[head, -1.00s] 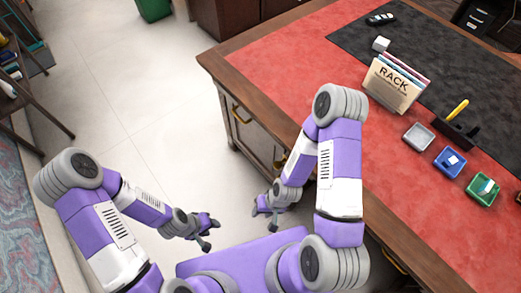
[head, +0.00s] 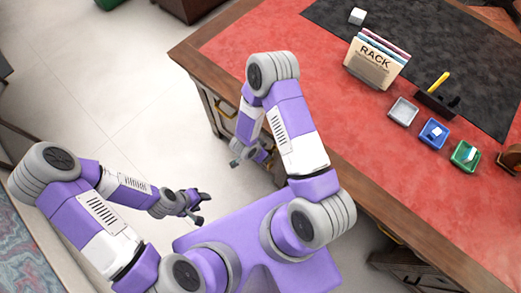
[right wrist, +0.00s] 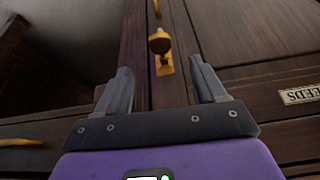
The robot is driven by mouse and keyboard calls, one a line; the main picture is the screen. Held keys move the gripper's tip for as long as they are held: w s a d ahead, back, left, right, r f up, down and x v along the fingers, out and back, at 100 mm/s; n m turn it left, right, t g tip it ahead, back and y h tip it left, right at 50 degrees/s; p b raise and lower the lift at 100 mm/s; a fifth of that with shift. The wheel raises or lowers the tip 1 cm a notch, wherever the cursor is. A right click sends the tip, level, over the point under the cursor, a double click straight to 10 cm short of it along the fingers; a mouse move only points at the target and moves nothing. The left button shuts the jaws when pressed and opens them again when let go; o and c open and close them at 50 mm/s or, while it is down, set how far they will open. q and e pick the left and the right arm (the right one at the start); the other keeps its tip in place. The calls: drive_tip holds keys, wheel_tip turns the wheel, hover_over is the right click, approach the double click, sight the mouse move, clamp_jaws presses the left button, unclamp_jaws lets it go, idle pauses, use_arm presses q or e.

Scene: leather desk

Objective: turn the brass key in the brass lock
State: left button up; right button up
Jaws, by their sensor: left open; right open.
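In the right wrist view a brass key (right wrist: 159,41), seen bow-on, stands out from a brass lock (right wrist: 165,66) on a dark wooden desk front. My right gripper (right wrist: 160,68) is open and empty; its fingers frame the lock in the picture, with the key ahead of them and apart from them. In the head view the right gripper (head: 246,157) is beside the desk's left side, partly hidden by its own arm. The lock and key cannot be made out there. My left gripper (head: 195,206) is open and empty over the floor, away from the desk.
The red-topped desk (head: 335,125) holds a file rack (head: 373,63), a grey tray (head: 403,111), a blue tray (head: 434,133) and a green tray (head: 465,156). A label (right wrist: 302,93) and brass handles are on the desk front.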

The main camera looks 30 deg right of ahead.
drive_tip(key=b+x, duration=0.3)
drive_tip(key=x, duration=0.9)
drive_tip(key=shift+r, duration=0.1)
drive_tip(key=shift+c, duration=0.5)
drive_tip(key=c, duration=1)
drive_tip(key=o, duration=0.4)
drive_tip(key=shift+c, duration=0.2)
drive_tip(key=c, duration=0.3)
